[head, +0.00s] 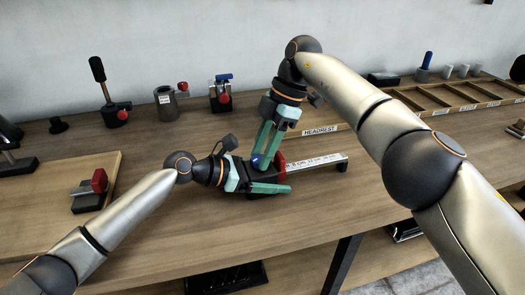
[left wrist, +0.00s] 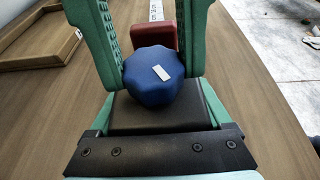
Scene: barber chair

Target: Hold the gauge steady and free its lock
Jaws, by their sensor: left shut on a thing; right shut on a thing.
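The gauge has a black body (left wrist: 150,112), a blue lock knob (left wrist: 152,75) with a white mark, a red block (left wrist: 154,37) and a ruler (head: 318,164). It lies on the bench, its ruler pointing right in the head view. My left gripper (head: 268,184) comes from the left and is shut on the black body. My right gripper (head: 262,153) reaches down from above. Its green fingers stand on both sides of the knob in the left wrist view (left wrist: 152,65), shut on it. In the head view the fingers mostly hide the knob (head: 256,160).
A divided wooden tray (head: 440,101) stands at the back right. A grey cylinder (head: 166,104) and a clamp-like fixture (head: 221,96) stand at the back. A wooden board (head: 60,190) with a red-knobbed part lies left. Bare bench lies right of the ruler.

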